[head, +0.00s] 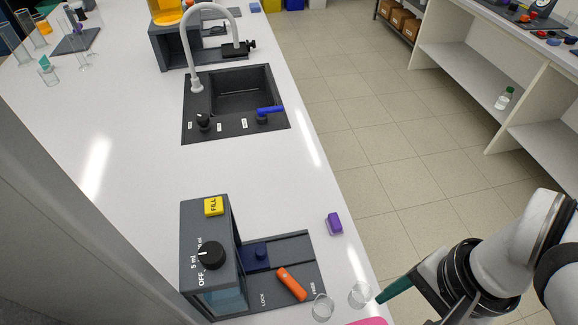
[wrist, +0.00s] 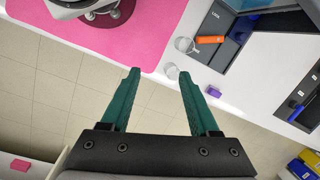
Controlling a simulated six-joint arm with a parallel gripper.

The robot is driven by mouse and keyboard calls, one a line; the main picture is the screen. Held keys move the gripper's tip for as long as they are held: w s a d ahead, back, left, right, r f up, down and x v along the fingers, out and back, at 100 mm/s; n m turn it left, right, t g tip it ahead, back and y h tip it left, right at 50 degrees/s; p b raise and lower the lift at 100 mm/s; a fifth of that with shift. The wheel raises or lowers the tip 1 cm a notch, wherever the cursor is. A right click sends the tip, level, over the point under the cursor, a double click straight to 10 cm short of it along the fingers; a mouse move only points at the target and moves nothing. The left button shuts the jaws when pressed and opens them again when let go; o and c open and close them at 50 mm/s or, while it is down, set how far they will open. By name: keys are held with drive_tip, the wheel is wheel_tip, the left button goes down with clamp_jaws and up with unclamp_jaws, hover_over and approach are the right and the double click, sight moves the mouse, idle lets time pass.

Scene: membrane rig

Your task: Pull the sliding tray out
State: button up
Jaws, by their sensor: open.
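The sliding tray (head: 252,259) is a dark blue slab with a round blue knob (head: 261,249), low beside the grey rig housing (head: 208,230). An orange lever (head: 291,284) lies on the base plate between the LOCK and FREE labels, its outer end nearer FREE. The lever also shows in the wrist view (wrist: 210,39), where part of the dark blue tray area (wrist: 241,28) lies beyond it. My gripper (wrist: 158,73) is open and empty, off the bench edge, apart from the tray. In the head view only one green finger shows clearly.
Two clear glass vessels (head: 322,306) (head: 360,294) stand between my gripper and the rig. A purple block (head: 334,223) sits near the bench edge. A pink mat (wrist: 90,35) lies beside them. A sink (head: 240,95) is farther along; the bench between is clear.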

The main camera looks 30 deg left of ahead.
drive_tip(key=w+a+n+g, duration=0.2)
drive_tip(key=w+a, duration=0.8)
drive_tip(key=a, duration=0.2)
drive_tip(key=n+g+h, duration=0.2)
drive_tip(key=n, duration=0.1)
hover_over(261, 250)
drive_tip(key=w, duration=0.6)
wheel_tip(261, 250, down, 8)
drive_tip(key=x, duration=1.4)
drive_tip(key=shift+w+f, duration=0.25)
drive_tip(key=shift+s+f+t, duration=0.15)
drive_tip(key=shift+f+t, duration=0.15)
drive_tip(key=shift+f, duration=0.15)
clamp_jaws()
